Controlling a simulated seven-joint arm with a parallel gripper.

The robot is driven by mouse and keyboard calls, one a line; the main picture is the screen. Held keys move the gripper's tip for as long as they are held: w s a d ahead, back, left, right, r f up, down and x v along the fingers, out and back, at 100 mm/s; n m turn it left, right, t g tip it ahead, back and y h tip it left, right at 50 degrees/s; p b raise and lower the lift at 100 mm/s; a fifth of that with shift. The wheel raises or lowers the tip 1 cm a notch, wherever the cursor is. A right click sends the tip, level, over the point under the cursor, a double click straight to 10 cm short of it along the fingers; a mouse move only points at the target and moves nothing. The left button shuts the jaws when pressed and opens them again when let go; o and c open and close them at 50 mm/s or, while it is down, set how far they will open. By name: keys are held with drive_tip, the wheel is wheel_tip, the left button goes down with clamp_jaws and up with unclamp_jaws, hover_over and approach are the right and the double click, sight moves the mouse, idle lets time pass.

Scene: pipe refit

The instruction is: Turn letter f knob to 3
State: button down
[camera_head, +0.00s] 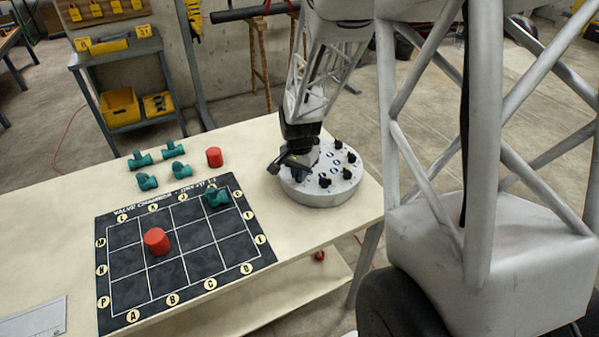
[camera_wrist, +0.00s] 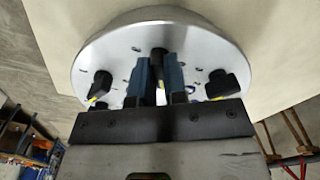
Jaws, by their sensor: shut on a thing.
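The round white knob panel (camera_head: 320,197) stands at the right end of the table, with several black knobs around its top. My gripper (camera_head: 298,172) reaches down over the panel's left part. In the wrist view, the two blue fingers of my gripper (camera_wrist: 160,78) are shut on a black knob (camera_wrist: 157,58) between them. Other black knobs show there to the left (camera_wrist: 101,83) and right (camera_wrist: 217,82), with yellow marks at their tips. The panel's letters and numbers are too small to read, so I cannot tell which letter the held knob has or where it points.
A dark grid board (camera_head: 130,291) lies on the table (camera_head: 60,230) with a red cylinder (camera_head: 156,241) and a green fitting (camera_head: 216,198) on it. Several green fittings (camera_head: 147,182) and another red cylinder (camera_head: 214,157) stand behind it. The table's right edge is close to the panel.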

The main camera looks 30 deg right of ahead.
drive_tip(key=m, duration=1.1)
drive_tip(key=shift+m, duration=0.4)
drive_tip(key=m, duration=1.1)
drive_tip(key=c, duration=1.2)
unclamp_jaws()
drive_tip(key=shift+o, duration=0.2)
drive_tip(key=shift+r, duration=0.15)
drive_tip(key=shift+r, duration=3.8)
